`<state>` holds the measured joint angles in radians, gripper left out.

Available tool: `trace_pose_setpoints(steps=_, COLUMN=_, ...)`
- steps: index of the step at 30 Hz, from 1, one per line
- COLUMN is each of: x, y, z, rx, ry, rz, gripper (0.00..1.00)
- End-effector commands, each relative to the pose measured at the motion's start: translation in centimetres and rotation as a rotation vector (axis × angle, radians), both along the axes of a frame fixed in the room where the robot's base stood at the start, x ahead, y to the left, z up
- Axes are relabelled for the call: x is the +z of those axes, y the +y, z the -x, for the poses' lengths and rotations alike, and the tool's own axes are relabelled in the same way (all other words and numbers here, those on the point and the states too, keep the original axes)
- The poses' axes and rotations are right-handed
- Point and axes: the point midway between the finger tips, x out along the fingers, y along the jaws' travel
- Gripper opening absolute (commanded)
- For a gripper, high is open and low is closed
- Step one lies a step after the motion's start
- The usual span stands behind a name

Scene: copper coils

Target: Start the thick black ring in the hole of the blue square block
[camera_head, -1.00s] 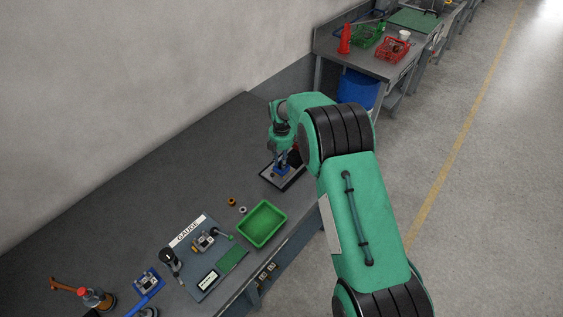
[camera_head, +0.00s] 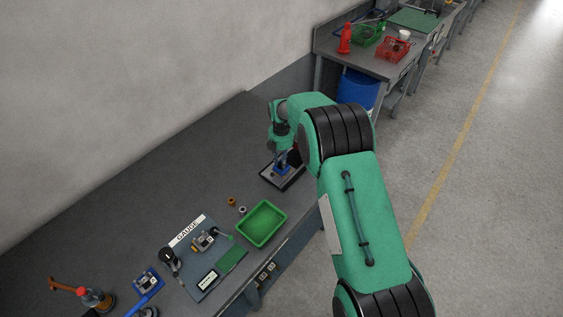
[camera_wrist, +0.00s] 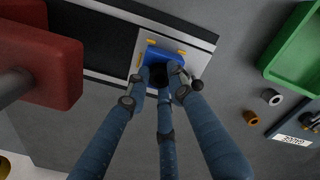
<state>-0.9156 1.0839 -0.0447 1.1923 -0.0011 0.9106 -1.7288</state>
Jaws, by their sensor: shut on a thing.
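The blue square block (camera_wrist: 167,56) sits on a light plate on the dark fixture, near the top middle of the wrist view. In the head view the block (camera_head: 282,168) is small, below my wrist. My gripper (camera_wrist: 160,80) has its blue fingers closed together over the block's middle, shut on the thick black ring (camera_wrist: 158,72). The ring is mostly hidden between the fingertips, at the block's hole. I cannot tell whether its lower edge is inside the hole or just above it.
A green bin (camera_head: 262,223) stands nearby, with a copper-coloured ring (camera_head: 231,201) and a grey ring (camera_head: 242,210) beside it. The gauge board (camera_head: 205,260) lies farther along the bench. A dark red part (camera_wrist: 40,60) fills the left of the wrist view.

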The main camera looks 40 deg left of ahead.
Motion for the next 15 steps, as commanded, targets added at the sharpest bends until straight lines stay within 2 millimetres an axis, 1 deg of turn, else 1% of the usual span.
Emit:
trace_pose_setpoints(steps=6, x=0.05, y=0.01, z=-0.02, rx=0.000, ry=0.000, rz=-0.001, gripper=0.00)
trace_pose_setpoints(steps=7, x=0.05, y=0.01, z=-0.02, rx=0.000, ry=0.000, rz=-0.001, gripper=0.28)
trace_pose_setpoints(steps=9, x=0.04, y=0.01, z=-0.02, rx=0.000, ry=0.000, rz=-0.001, gripper=0.42)
trace_pose_setpoints(steps=10, x=0.04, y=0.01, z=-0.02, rx=0.000, ry=0.000, rz=-0.001, gripper=0.44)
trace_pose_setpoints(steps=15, x=0.03, y=0.01, z=-0.02, rx=0.000, ry=0.000, rz=0.000, gripper=0.44)
